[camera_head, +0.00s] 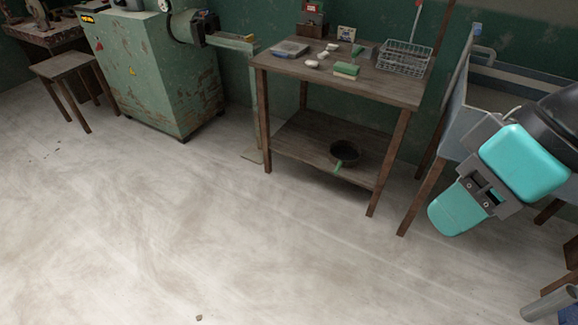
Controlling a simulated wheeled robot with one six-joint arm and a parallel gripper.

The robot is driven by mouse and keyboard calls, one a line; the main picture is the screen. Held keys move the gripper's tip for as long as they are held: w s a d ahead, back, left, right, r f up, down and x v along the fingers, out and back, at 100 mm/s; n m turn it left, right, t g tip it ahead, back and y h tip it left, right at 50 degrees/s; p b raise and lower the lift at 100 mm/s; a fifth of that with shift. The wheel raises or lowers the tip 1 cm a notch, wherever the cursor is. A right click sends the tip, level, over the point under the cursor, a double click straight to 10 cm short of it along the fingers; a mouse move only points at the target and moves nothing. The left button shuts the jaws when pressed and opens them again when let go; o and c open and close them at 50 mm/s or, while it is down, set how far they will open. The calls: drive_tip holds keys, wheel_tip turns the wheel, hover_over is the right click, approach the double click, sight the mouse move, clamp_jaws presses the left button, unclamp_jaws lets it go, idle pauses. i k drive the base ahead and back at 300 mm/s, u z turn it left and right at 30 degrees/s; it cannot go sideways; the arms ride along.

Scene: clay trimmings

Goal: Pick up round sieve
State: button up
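A dark round pan-like thing (344,153), which looks like the round sieve, rests on the lower shelf of the wooden table. A small green piece (339,167) shows at its front edge. Its mesh is too small to make out. My arm, teal, grey and black, shows at the right. Its lower teal end, where my gripper (458,208) seems to be, hangs to the right of the table and apart from the sieve. I cannot make out separate fingers, nor anything held.
The wooden table (395,91) carries a wire basket (404,58), a green-topped block (346,70) and several small pale pieces. Its front legs flank the shelf (295,143). A green machine (150,70) and a stool (67,65) stand left. The floor in front is clear.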

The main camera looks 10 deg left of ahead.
sight(342, 153)
drive_tip(key=u, duration=1.2)
drive_tip(key=i, duration=1.9)
drive_tip(key=z, duration=1.2)
drive_tip(key=i, duration=0.8)
drive_tip(key=z, duration=0.8)
